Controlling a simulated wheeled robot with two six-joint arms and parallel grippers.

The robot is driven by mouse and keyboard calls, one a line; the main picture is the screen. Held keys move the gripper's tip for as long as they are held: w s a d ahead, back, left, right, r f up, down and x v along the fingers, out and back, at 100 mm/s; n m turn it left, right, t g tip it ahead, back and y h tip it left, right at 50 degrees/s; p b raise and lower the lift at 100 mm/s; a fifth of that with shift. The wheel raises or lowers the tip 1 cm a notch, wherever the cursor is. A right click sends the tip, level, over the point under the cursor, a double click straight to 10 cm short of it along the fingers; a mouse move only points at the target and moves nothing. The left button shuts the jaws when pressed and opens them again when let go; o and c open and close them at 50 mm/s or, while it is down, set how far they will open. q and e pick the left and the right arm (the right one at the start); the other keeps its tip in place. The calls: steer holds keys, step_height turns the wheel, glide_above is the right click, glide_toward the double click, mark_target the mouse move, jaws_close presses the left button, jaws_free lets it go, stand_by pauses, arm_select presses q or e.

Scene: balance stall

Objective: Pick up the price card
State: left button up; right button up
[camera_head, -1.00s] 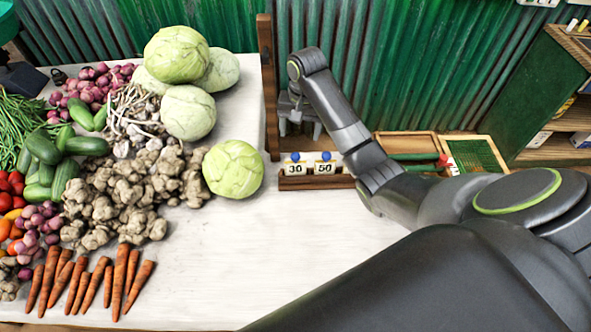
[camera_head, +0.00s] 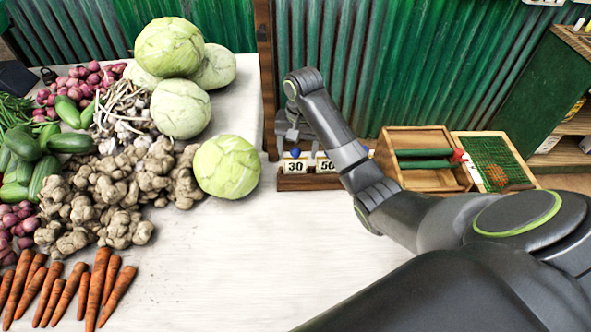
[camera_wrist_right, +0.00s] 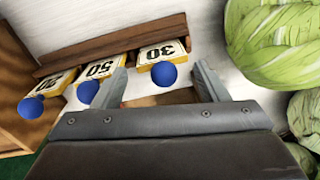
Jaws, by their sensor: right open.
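White price cards with blue knobs stand in a wooden rack (camera_head: 300,184) at the table's back edge. The 30 card (camera_head: 295,168) is at the left, with the 50 card (camera_head: 325,167) beside it, partly behind my arm. In the right wrist view, the 30 card (camera_wrist_right: 160,53) lies between the finger lines, the 50 card (camera_wrist_right: 101,69) is left of it and a 20 card (camera_wrist_right: 48,84) is further left. My right gripper (camera_wrist_right: 160,77) is open, just above the rack, and holds nothing; it also shows in the head view (camera_head: 290,138). My left gripper is out of view.
A cabbage (camera_head: 227,167) sits left of the rack, near the right gripper. A wooden post (camera_head: 266,80) stands behind it. A wooden box (camera_head: 418,140) is right of the rack. The white table (camera_head: 230,260) is clear in front; vegetables fill its left side.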

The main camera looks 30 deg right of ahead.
mark_target(296, 158)
steer(key=shift+w+f+b, duration=0.1)
steer(key=shift+f+b, duration=0.45)
steer(key=shift+f, duration=0.05)
step_height(296, 158, down, 2)
steer(key=shift+w+f+b, duration=0.15)
steer(key=shift+f+b, duration=0.1)
steer(key=shift+b, duration=0.5)
steer(key=shift+f+p, duration=0.3)
steer(key=shift+f, duration=0.35)
steer(key=c, duration=0.6)
